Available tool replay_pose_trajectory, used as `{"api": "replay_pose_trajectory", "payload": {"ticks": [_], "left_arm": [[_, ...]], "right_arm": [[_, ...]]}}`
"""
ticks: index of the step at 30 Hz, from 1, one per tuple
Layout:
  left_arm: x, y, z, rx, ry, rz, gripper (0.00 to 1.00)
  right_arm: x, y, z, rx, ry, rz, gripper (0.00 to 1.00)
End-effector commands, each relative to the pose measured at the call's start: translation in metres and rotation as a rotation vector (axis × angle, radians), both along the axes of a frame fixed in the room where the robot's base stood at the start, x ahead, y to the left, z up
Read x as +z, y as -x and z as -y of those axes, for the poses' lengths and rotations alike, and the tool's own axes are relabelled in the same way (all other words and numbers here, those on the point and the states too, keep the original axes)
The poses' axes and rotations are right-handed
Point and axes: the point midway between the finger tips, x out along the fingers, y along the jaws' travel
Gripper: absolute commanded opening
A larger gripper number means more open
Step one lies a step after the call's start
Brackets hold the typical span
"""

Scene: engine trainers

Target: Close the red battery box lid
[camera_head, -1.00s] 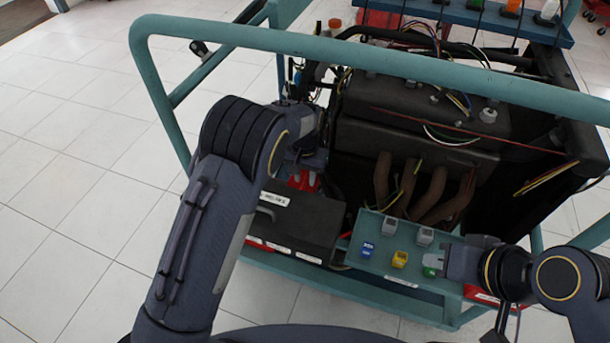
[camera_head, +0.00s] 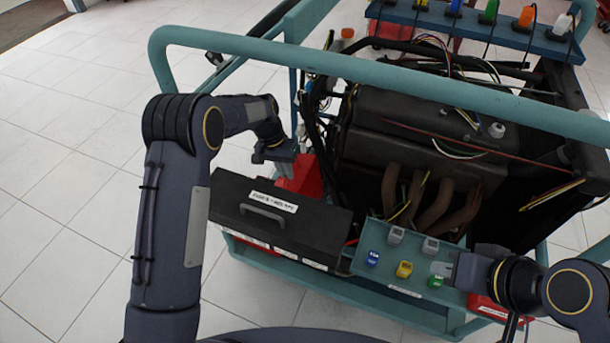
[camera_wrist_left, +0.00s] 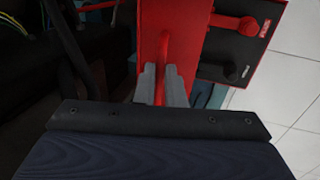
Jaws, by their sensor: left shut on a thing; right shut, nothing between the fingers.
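The red battery box lid (camera_head: 306,178) shows behind the black box in the head view, partly hidden by my left gripper (camera_head: 284,163). In the left wrist view the red lid (camera_wrist_left: 187,28) fills the top middle, with a thin red handle (camera_wrist_left: 160,82) between the fingers of my left gripper (camera_wrist_left: 162,72). That gripper is shut on the handle. The dark battery top (camera_wrist_left: 243,60) with a red terminal is uncovered beside the lid; the lid's exact angle is unclear. My right gripper (camera_head: 455,270) is shut and empty beside the green block on the panel.
A black box (camera_head: 240,212) with a grey handle and label stands in front of the red lid. The teal frame rail (camera_head: 380,75) crosses above. The engine (camera_head: 420,130) lies to the right. A teal panel (camera_head: 385,278) holds several coloured blocks.

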Motion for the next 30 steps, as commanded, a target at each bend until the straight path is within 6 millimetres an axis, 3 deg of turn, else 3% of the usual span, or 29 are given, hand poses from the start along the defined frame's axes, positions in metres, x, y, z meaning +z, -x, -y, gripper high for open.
{"api": "replay_pose_trajectory", "payload": {"ticks": [1,6,16,17,21,30], "left_arm": [[0.000,-0.004,-0.014,0.004,-0.004,-0.001,0.00],[-0.003,-0.012,-0.036,0.000,-0.006,0.001,0.00],[-0.004,-0.012,-0.039,-0.002,-0.007,0.001,0.00],[-0.005,-0.012,-0.039,-0.002,-0.007,0.001,0.11],[-0.004,-0.012,-0.039,-0.002,-0.007,0.001,0.29],[-0.004,-0.012,-0.038,-0.002,-0.006,0.001,0.31]], "right_arm": [[0.004,0.000,0.000,0.000,0.000,0.000,0.00],[0.005,0.000,0.000,0.000,0.000,0.000,0.00],[0.005,0.000,0.000,0.000,0.000,0.000,0.00],[0.005,0.000,0.000,0.000,0.000,0.000,0.00],[0.005,0.000,0.000,0.000,0.000,0.000,0.00],[0.005,0.000,0.000,0.000,0.000,0.000,0.00]]}}
